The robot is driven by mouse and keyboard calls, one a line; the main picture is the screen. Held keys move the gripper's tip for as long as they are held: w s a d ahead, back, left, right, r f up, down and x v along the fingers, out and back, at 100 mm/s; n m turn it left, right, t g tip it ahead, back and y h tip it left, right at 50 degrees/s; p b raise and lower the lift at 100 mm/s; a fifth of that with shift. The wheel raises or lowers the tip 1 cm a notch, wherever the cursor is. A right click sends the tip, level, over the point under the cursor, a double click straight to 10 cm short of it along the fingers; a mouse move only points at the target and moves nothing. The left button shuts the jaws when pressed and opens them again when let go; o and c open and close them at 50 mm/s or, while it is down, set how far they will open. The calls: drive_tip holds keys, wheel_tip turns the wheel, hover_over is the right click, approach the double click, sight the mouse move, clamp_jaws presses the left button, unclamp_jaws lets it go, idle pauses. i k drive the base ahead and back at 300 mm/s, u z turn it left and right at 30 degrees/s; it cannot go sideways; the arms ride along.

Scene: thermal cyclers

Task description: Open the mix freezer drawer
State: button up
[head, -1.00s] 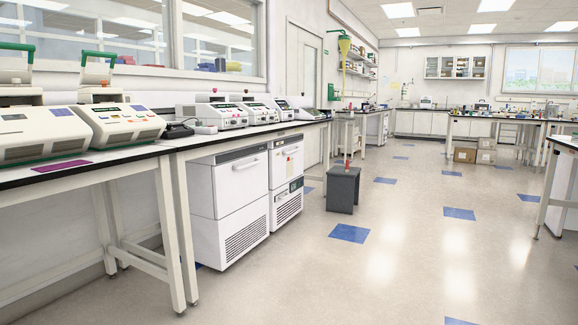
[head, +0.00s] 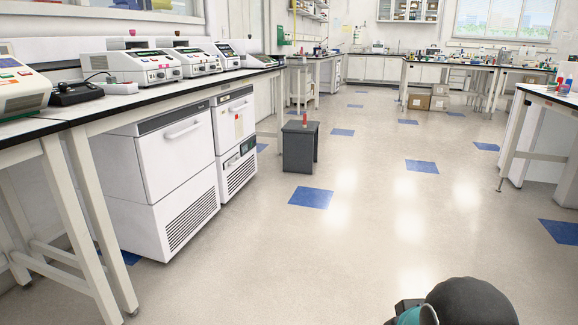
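Two white under-bench freezers stand side by side below the left bench in the head view. The nearer freezer (head: 160,165) has a plain front with a bar handle (head: 184,130) near its top and a vent grille below. The farther freezer (head: 234,125) has a similar handle, a small label with a red mark and a dark panel with a display. Both fronts look shut. I cannot tell which one is the mix freezer. My gripper is not in view; only a dark rounded part of my arm shows at the bottom right.
Thermal cyclers (head: 151,68) line the bench top (head: 110,113) above the freezers. A dark grey stool (head: 300,148) with a red item on it stands beyond them. Another bench (head: 535,150) is at the right. The floor (head: 350,235) between is clear, with blue tiles.

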sight(234, 120)
drive_tip(key=z, duration=0.25)
drive_tip(key=i, duration=3.65)
drive_tip(key=u, duration=1)
drive_tip(key=i, duration=1.25)
drive_tip(key=u, duration=0.45)
